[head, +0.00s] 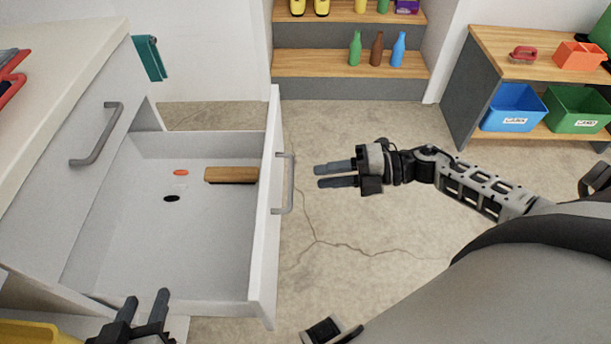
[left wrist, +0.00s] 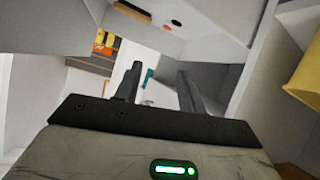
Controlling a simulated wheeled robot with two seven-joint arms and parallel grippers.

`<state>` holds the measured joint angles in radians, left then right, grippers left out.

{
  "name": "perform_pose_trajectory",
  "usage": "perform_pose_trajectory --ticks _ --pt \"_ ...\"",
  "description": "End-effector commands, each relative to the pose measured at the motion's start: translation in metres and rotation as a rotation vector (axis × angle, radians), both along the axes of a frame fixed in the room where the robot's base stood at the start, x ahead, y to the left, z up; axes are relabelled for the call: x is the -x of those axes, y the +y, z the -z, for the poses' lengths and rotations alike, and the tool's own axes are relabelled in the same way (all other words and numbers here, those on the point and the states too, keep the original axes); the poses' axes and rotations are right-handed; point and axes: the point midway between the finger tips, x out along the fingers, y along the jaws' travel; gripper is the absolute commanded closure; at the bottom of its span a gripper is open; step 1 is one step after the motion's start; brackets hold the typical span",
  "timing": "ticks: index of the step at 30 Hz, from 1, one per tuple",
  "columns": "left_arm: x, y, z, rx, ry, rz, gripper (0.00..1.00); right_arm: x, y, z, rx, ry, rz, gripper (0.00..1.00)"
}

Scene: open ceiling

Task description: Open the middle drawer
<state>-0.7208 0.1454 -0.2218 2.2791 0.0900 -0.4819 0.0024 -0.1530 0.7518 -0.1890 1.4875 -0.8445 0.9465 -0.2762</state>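A grey drawer (head: 150,240) is pulled far out of the white cabinet, below a shut drawer (head: 60,165) with its own handle (head: 97,135). Its front (head: 265,215) carries a grey bar handle (head: 283,183) facing right. My right gripper (head: 318,176) is open and empty, just right of the handle and apart from it, fingers pointing left. My left gripper (head: 146,300) is open and empty by the drawer's near side; its fingers also show in the left wrist view (left wrist: 158,75). How many drawers lie below is hidden.
In the drawer lie a brown block (head: 231,174), an orange piece (head: 180,172) and a black piece (head: 171,198). A yellow object (head: 25,333) is at the lower left. A bench with blue (head: 515,107) and green bins (head: 578,108) stands right. Floor right of the drawer is clear.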

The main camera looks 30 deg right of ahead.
Motion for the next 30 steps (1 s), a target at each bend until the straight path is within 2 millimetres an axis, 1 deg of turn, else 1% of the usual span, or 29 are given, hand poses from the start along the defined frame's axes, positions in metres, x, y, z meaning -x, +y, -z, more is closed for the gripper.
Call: perform_pose_trajectory --ticks 1,6,9,12,18,30 --pt "-0.001 0.0 -0.001 0.0 -0.002 0.0 0.6 0.008 -0.012 -0.002 0.003 0.004 -0.001 0.69" --pt "-0.002 0.0 -0.002 0.0 -0.007 0.0 0.6 0.026 -0.045 -0.01 0.004 0.003 -0.001 0.69" --pt "-0.002 0.0 -0.003 0.0 -0.007 0.0 0.6 0.034 -0.061 -0.014 0.003 0.003 -0.001 0.69" --pt "-0.002 0.0 -0.003 0.0 -0.007 -0.001 0.6 0.04 -0.071 -0.017 0.002 0.002 -0.001 0.69" --pt "-0.002 0.0 -0.003 -0.001 -0.006 -0.001 0.6 0.045 -0.08 -0.019 0.0 0.0 -0.002 0.69" --pt "0.001 0.0 -0.001 0.0 0.002 -0.001 0.6 0.045 -0.08 -0.019 0.0 -0.001 -0.001 0.69"
